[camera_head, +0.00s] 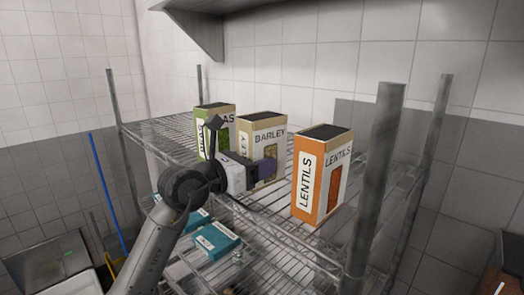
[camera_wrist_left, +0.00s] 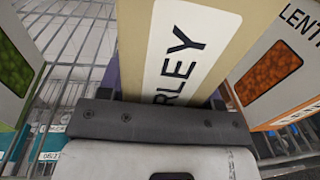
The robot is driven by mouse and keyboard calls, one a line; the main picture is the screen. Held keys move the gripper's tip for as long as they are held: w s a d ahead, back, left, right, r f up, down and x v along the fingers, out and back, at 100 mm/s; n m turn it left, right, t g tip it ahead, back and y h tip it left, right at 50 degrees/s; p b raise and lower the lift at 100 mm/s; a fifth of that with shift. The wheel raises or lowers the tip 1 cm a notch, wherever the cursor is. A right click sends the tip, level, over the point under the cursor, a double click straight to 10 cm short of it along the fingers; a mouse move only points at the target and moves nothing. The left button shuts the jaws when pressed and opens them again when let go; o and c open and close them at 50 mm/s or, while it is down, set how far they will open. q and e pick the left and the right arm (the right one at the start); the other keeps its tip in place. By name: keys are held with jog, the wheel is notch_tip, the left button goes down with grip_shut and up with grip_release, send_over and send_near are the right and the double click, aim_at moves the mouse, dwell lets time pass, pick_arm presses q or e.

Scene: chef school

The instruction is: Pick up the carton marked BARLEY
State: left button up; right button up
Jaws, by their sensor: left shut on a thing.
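The tan BARLEY carton (camera_head: 270,137) stands upright on the upper wire shelf, between two other cartons. My right gripper is not in view.
A green carton (camera_head: 228,117) stands close on the left, partly behind my gripper. An orange LENTILS carton (camera_head: 309,203) stands on the right. Teal boxes (camera_head: 216,240) lie on the lower shelf. Metal posts (camera_head: 376,170) rise at the rack's corners.

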pick_arm(q)
jog(key=shift+r, duration=0.1)
jog(key=shift+c, duration=0.9)
jog(key=shift+r, duration=0.1)
